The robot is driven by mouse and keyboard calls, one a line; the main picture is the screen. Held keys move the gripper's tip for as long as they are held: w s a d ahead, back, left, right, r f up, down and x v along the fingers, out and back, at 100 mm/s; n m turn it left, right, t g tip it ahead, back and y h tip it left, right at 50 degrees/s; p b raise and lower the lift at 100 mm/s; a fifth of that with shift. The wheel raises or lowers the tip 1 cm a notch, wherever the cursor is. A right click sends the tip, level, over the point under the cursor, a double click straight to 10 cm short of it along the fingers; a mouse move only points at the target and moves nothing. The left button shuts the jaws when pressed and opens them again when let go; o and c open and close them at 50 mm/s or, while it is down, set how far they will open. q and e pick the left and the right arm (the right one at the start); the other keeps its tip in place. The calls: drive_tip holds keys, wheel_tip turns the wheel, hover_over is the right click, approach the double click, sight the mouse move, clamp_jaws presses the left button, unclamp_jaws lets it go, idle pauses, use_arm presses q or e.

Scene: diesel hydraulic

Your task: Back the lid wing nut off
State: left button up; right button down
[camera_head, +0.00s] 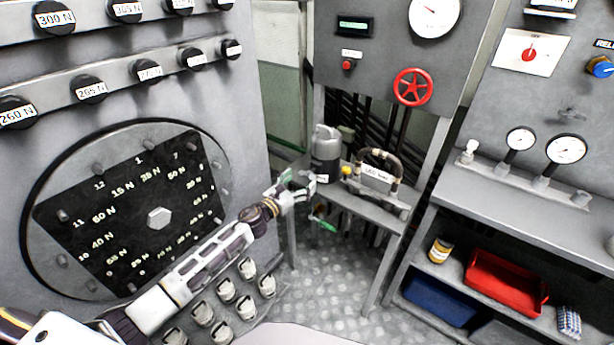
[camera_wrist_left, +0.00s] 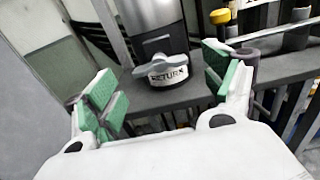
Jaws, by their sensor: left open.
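A silver-grey canister (camera_head: 326,150) stands on the small grey bench in the head view. In the left wrist view the canister (camera_wrist_left: 158,22) is at the top centre. A grey winged piece (camera_wrist_left: 158,63) is at its front low down, just above a white RETURN label (camera_wrist_left: 168,77). I cannot tell whether this is the lid wing nut. My left gripper (camera_head: 303,200) is open in front of the canister. In the left wrist view its green-padded fingers (camera_wrist_left: 165,92) stand apart on either side of the winged piece, with nothing held between them. My right gripper is out of view.
The bench (camera_head: 375,208) also carries a handled grey unit (camera_head: 376,185) to the right of the canister. A red handwheel (camera_head: 412,87) is on the panel behind. A round dial panel (camera_head: 125,210) stands at the left. A red tray (camera_head: 505,283) is on the right shelf.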

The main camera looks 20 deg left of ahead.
sight(307, 175)
use_arm(q)
drive_tip(key=shift+x, duration=2.2)
clamp_jaws()
